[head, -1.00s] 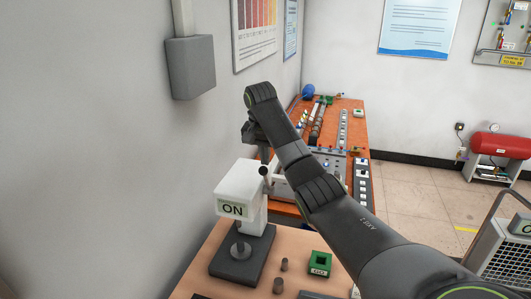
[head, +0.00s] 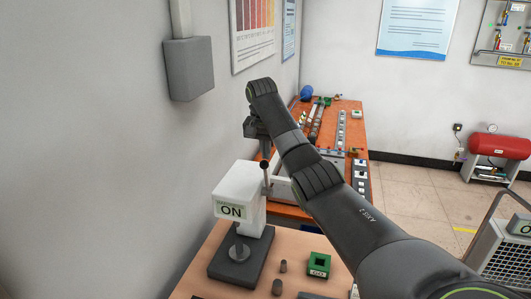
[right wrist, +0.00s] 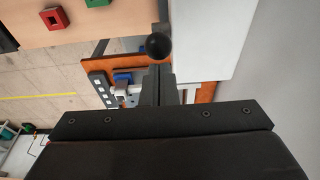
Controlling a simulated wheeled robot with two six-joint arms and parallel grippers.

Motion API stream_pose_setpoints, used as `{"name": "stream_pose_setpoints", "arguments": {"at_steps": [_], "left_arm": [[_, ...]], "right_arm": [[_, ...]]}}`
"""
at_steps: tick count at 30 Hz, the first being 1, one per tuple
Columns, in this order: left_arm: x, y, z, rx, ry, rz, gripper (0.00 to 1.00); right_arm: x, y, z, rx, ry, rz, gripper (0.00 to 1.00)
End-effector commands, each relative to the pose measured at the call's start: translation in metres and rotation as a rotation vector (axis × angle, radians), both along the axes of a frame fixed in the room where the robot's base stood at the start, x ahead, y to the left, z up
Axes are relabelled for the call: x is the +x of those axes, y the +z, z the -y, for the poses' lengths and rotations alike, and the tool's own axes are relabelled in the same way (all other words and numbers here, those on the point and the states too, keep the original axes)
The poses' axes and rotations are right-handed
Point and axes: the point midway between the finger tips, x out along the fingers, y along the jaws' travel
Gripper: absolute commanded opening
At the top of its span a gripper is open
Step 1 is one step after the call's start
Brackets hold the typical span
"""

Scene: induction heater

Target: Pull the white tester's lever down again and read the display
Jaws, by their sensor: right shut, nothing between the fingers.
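The white tester (head: 238,188) stands upright on a dark base on the near wooden table, and its display (head: 231,211) reads "ON" under small text that I cannot read. Its lever with a black ball knob (head: 265,165) stands up at the tester's right side. The knob (right wrist: 158,46) also shows in the right wrist view, just beyond the fingertips. My right gripper (head: 265,152) is shut and empty, right above or behind the knob. Its closed fingers (right wrist: 159,75) point at the knob; I cannot tell whether they touch. My left gripper is not in view.
A second bench (head: 352,122) with parts stands behind. The wall with a grey box (head: 189,68) is close on the left. My right arm crosses the middle.

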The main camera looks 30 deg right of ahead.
Motion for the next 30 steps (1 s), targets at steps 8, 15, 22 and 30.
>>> {"name": "stream_pose_setpoints", "arguments": {"at_steps": [8,15,22,30], "left_arm": [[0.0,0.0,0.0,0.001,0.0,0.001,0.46],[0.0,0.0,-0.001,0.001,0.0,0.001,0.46],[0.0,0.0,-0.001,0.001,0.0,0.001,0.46],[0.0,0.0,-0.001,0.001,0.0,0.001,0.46]], "right_arm": [[0.001,0.041,0.0,0.0,0.001,0.004,0.0],[0.0,0.072,0.0,0.0,-0.001,0.002,0.0],[0.0,0.078,0.0,-0.001,0.0,0.001,0.0],[0.0,0.078,0.0,0.0,0.0,0.001,0.0]]}}
